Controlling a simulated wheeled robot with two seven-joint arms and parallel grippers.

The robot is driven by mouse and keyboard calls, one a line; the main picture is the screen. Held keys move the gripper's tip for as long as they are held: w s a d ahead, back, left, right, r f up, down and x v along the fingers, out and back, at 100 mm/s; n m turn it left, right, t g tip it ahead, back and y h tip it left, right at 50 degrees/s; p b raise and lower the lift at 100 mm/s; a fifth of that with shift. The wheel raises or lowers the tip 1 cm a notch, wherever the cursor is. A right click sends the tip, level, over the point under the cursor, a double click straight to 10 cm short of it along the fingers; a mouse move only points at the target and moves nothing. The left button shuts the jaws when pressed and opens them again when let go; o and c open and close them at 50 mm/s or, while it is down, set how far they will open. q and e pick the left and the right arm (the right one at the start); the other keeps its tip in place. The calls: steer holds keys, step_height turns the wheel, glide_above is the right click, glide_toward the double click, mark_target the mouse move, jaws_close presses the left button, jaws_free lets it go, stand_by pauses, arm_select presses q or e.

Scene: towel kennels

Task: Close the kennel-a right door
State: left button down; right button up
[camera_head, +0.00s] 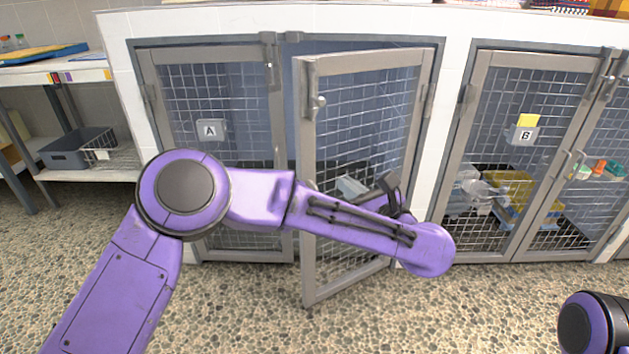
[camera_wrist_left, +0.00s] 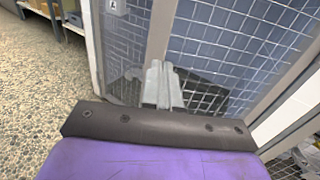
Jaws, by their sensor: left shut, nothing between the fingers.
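The kennel-a right door (camera_head: 365,120) is a grey-framed wire mesh door standing ajar. Its free left edge, with a latch knob (camera_head: 318,102), is swung out toward me, and its right edge is at the hinge side. The kennel-a left door (camera_head: 210,90), with the "A" sign (camera_head: 210,130), looks closed. My left arm crosses in front of both doors. My left gripper (camera_head: 391,185) is in front of the right part of the open door, partly hidden by my forearm. In the left wrist view its fingers (camera_wrist_left: 163,84) are shut and empty, with mesh and a grey upright beyond. Contact cannot be told.
Kennel B (camera_head: 525,100) is to the right, its mesh doors looking closed, with bins inside. A shelf table with a grey basket (camera_head: 75,148) stands at the left. The pebbled floor (camera_head: 240,310) in front is clear. Part of my right arm shows at bottom right.

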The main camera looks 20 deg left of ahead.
mark_target(308, 152)
arm_select(q)
steer(key=b+x, duration=0.3)
steer(key=x, duration=0.9)
steer(key=shift+w+a+f, duration=0.15)
steer(key=shift+w+a, duration=0.1)
steer(key=shift+a, duration=0.05)
steer(key=shift+w+a+r, duration=0.2)
steer(key=shift+w+a, duration=0.15)
